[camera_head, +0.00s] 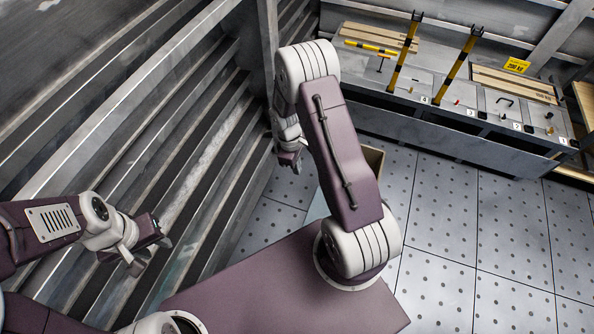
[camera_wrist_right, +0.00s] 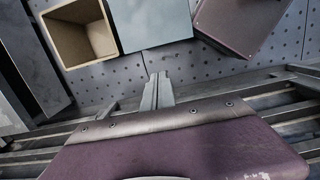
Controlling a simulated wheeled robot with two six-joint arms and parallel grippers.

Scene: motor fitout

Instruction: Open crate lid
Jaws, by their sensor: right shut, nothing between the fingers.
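An open-topped crate with tan inner walls (camera_wrist_right: 107,37) shows at the upper left of the right wrist view. A flat blue-grey panel (camera_wrist_right: 156,22) lies right beside it; I cannot tell whether it is the lid. In the head view, the crate's tan inside (camera_head: 374,158) shows only partly behind my right arm. My right gripper (camera_wrist_right: 158,88) is shut and empty, apart from the crate and panel in the picture. It also shows in the head view (camera_head: 291,160), near the slatted wall. My left gripper (camera_head: 151,256) seems open and empty, far left of the crate.
A slatted metal wall (camera_head: 190,130) runs along the left, close to both arms. A grey bench (camera_head: 450,105) with striped yellow-black posts (camera_head: 456,72), small parts and a yellow sign (camera_head: 516,65) stands at the back right. The dotted tile floor (camera_head: 450,220) at right is clear.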

